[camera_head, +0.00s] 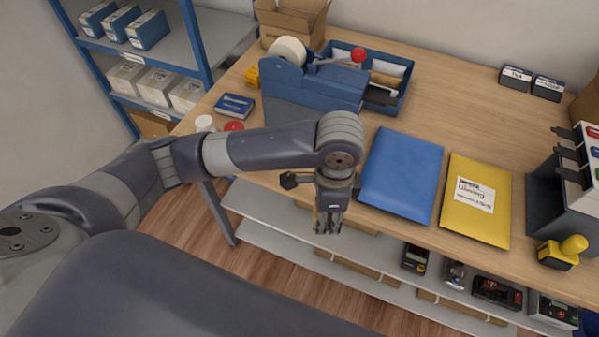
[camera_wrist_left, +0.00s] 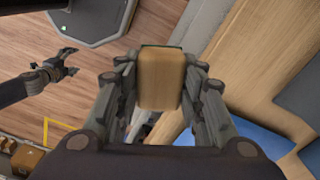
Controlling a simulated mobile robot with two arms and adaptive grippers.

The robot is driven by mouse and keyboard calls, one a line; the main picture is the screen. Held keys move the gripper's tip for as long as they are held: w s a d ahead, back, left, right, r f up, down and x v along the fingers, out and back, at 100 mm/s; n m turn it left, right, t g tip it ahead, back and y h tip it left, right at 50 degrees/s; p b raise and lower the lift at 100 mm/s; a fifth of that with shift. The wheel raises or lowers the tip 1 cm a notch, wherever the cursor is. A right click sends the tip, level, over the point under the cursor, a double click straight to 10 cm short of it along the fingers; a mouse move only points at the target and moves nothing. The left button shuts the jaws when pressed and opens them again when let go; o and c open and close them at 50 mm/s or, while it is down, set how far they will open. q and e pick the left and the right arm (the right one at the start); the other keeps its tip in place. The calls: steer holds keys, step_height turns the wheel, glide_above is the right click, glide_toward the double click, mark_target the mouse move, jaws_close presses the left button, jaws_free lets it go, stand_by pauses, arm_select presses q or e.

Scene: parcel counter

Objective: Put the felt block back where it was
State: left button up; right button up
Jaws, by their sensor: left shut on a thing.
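The felt block (camera_wrist_left: 161,78) shows in the left wrist view as a light brown wooden block with a thin dark green edge at its far end. My left gripper (camera_wrist_left: 160,90) is shut on it, one finger on each side. In the head view my left gripper (camera_head: 328,226) points down in front of the counter's front edge, left of the blue envelope; the block can hardly be made out there. My right gripper (camera_wrist_left: 68,62) shows at the left of the left wrist view, its fingers apart and empty. It is outside the head view.
On the counter (camera_head: 453,101) lie a blue envelope (camera_head: 402,175) and a yellow envelope (camera_head: 477,201). A tape dispenser (camera_head: 315,86), a blue tray (camera_head: 402,96) and a blue box (camera_head: 235,105) stand further left. A lower shelf (camera_head: 270,234) runs below the front edge.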

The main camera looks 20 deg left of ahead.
arm_select(q)
steer(key=w+a+p, duration=0.1)
steer(key=w+a, duration=0.1)
steer(key=w, duration=0.2)
steer(key=w+a+f+p, duration=0.1)
steer(key=w+a, duration=0.2)
steer(key=w, duration=0.1)
steer(key=w+a+p, duration=0.1)
steer(key=w+a, duration=0.1)
steer(key=w, duration=0.3)
steer(key=shift+a+f, duration=0.15)
steer(key=shift+w+f+p, duration=0.15)
steer(key=shift+f+p, duration=0.2)
step_height(320, 180, down, 2)
steer(key=shift+a+f+p, duration=0.1)
steer(key=shift+f+p, duration=0.1)
steer(key=shift+p, duration=0.25)
steer(key=shift+f, duration=0.25)
steer(key=shift+f, duration=0.15)
steer(key=o, duration=1.1)
steer(key=shift+c, duration=0.2)
